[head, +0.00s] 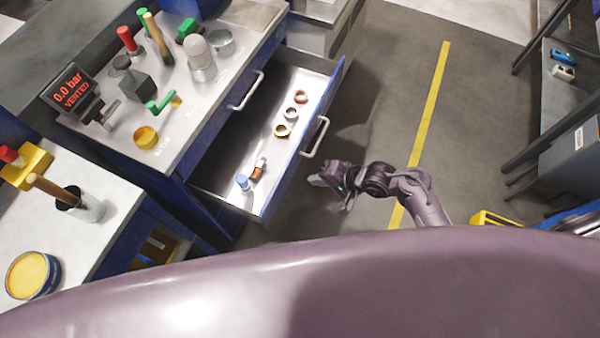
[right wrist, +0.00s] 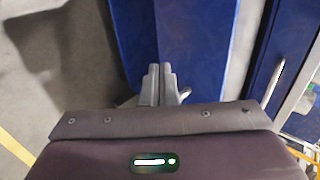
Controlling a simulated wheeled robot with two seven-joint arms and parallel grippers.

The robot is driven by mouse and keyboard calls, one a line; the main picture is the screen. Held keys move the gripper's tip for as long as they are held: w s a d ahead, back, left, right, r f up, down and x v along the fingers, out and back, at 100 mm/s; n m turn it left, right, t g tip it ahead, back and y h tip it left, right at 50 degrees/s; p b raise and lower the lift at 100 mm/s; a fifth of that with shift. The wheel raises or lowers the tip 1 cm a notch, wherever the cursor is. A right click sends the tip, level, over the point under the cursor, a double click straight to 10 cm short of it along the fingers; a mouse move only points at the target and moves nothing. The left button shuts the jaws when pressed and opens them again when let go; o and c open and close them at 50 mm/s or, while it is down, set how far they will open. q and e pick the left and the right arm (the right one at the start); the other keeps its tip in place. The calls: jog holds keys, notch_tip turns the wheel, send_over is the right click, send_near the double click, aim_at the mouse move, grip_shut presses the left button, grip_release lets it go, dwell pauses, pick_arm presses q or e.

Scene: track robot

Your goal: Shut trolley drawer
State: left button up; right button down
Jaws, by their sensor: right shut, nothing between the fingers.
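The blue trolley's drawer (head: 258,160) is pulled well out, showing its bare metal inside. Its blue front panel (head: 335,88) carries a pale bar handle (head: 314,137). My right gripper (head: 314,181) is just outside the drawer front, near its lower end and below the handle in the head view. In the right wrist view its two grey fingers (right wrist: 160,72) are shut together and empty, pointing at a blue panel (right wrist: 195,40). I cannot tell whether they touch it. My left gripper is not in view.
Several rings (head: 281,130) and a blue-capped fitting (head: 243,182) lie in the drawer. The trolley top (head: 205,95) holds tools and a pressure display (head: 72,90). Another bench (head: 95,200) stands lower left. Floor with a yellow line (head: 437,85) is clear to the right.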

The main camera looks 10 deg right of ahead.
aim_at(290, 175)
jog(key=w+a, duration=0.1)
jog(key=w+a+f, duration=0.1)
jog(key=a, duration=0.2)
jog(key=shift+w+a+f, duration=0.15)
jog(key=shift+w, duration=0.25)
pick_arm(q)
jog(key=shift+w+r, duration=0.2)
pick_arm(e)
jog(key=shift+w, duration=0.1)
jog(key=shift+a, duration=0.1)
